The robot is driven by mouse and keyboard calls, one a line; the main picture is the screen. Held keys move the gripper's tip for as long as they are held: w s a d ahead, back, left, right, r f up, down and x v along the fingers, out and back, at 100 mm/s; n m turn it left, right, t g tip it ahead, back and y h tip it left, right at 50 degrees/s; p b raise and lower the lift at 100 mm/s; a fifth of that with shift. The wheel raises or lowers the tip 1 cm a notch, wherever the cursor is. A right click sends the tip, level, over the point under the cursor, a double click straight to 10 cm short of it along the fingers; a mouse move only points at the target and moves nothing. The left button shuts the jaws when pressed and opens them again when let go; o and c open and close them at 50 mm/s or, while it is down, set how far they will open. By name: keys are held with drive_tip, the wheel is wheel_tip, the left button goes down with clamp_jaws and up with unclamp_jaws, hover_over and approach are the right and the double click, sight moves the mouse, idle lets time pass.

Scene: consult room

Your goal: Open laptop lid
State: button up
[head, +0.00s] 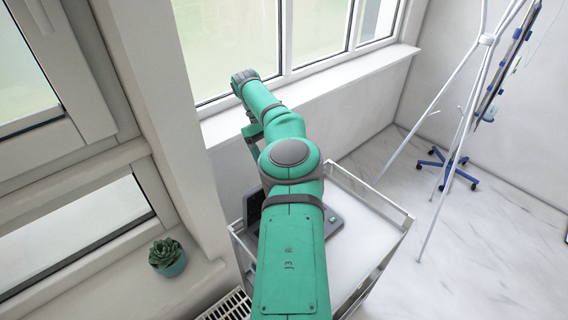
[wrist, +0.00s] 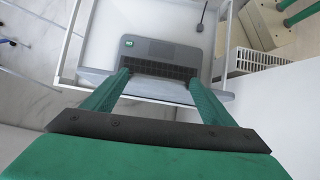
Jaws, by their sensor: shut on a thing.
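A dark grey laptop (head: 333,221) sits on a white trolley, mostly hidden behind my arm in the head view. Its lid (head: 253,207) stands raised from the base on the left. In the wrist view, the laptop base (wrist: 168,48) shows its keyboard and a green square mark, and the raised lid (wrist: 155,89) is seen nearly edge-on. My gripper (wrist: 158,79) is at the lid, with one green finger toward each side, and is shut on it. The exact contact at the fingertips is hard to see.
The white trolley (head: 389,212) has a raised rail around its top, with free room right of the laptop. A window sill (head: 330,88) runs behind. A potted succulent (head: 167,257) stands at the left. A white stand (head: 466,120) is on the right.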

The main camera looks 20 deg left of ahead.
drive_tip(key=shift+s+a+f, duration=0.1)
drive_tip(key=shift+a+f, duration=0.35)
drive_tip(key=shift+f, duration=0.15)
drive_tip(key=shift+s+a+f, duration=0.1)
drive_tip(key=shift+a+f, duration=0.3)
drive_tip(key=shift+f, duration=0.2)
drive_tip(key=o, duration=1.4)
drive_tip(key=shift+a, duration=0.1)
drive_tip(key=s+d+r, duration=0.1)
drive_tip(key=s+r, duration=0.1)
drive_tip(key=r, duration=0.3)
drive_tip(key=s+d+r, duration=0.2)
drive_tip(key=r, duration=0.4)
drive_tip(key=shift+s+d+r, duration=0.45)
drive_tip(key=shift+s+r, duration=0.3)
drive_tip(key=shift+s, duration=0.75)
drive_tip(key=shift+s+d+r, duration=0.4)
drive_tip(key=shift+s+r, duration=0.3)
drive_tip(key=shift+s, duration=0.75)
drive_tip(key=shift+s+d+r, duration=0.45)
drive_tip(key=shift+s+r, duration=0.3)
drive_tip(key=shift+s, duration=0.75)
drive_tip(key=shift+w, duration=0.1)
